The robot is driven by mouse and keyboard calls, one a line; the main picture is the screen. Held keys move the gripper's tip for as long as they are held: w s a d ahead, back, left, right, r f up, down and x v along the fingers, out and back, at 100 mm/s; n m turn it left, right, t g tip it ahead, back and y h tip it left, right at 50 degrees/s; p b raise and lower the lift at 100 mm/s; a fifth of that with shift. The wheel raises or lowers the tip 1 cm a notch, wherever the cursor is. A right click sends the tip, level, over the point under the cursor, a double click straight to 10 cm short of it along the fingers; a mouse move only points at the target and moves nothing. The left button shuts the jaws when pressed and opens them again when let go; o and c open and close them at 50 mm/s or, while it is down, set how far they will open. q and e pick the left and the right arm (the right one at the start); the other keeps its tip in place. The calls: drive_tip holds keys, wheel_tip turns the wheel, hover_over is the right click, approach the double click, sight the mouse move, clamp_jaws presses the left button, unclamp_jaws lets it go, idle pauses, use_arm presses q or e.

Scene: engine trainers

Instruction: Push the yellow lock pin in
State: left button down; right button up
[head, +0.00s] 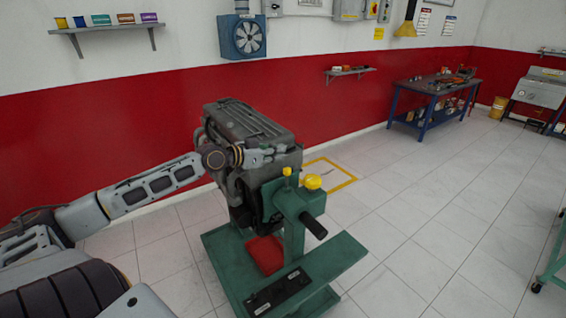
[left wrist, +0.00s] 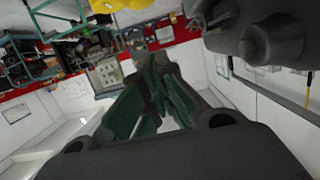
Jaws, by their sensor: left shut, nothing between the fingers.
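The green engine stand (head: 292,228) holds a dark grey engine (head: 245,125). Two yellow parts sit on top of its head: a small upright pin (head: 287,172) and a larger round knob (head: 312,182). I cannot tell for sure which is the lock pin; the small one looks like a pin. My left gripper (head: 268,154) is shut and empty, in front of the engine's side and a little above and left of the small yellow pin. A gap shows between them. In the left wrist view the closed fingers (left wrist: 160,95) show, with yellow parts (left wrist: 155,8) cut off at the top edge. My right gripper is out of view.
A black handle (head: 314,226) sticks out of the stand's front right. The engine also fills the upper right of the left wrist view (left wrist: 265,35). Open tiled floor (head: 430,220) lies to the right; a blue workbench (head: 432,100) stands far back.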

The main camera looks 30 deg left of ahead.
use_arm(q)
drive_tip(key=shift+x, duration=1.05)
hover_over(284, 174)
drive_tip(key=shift+s+a+f+p, duration=0.15)
drive_tip(key=shift+f+p, duration=0.15)
drive_tip(key=shift+f, duration=1.7)
drive_tip(key=shift+f, duration=0.1)
drive_tip(key=shift+f+b, duration=2.1)
drive_tip(key=shift+f, duration=0.3)
